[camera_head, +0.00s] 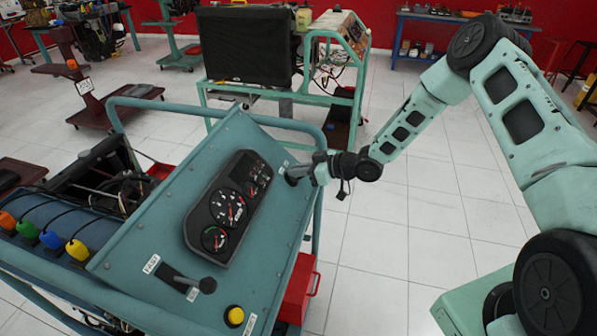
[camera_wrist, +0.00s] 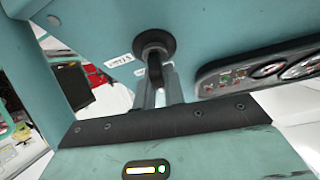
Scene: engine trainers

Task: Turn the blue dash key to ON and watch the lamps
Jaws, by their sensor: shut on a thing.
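The dash panel (camera_head: 150,220) is a sloping teal plate on an engine trainer. The key switch shows as a dark round collar (camera_wrist: 154,43) in the wrist view, with a dark key stem below it. My gripper (camera_wrist: 157,82) is shut on the key, its fingers on either side of the stem. In the head view my gripper (camera_head: 305,174) reaches the panel's upper right edge and mostly hides the key. No blue shows on the key. The black gauge cluster (camera_head: 232,205) lies left of it; its small lamp windows (camera_wrist: 225,78) show red and green marks, but whether they are lit is unclear.
A black lever (camera_head: 207,285) and a yellow button (camera_head: 235,316) sit low on the panel. Several coloured caps, one blue (camera_head: 50,239), line the left side. A tubular frame (camera_head: 215,112) edges the panel. A red box (camera_head: 299,287) hangs below.

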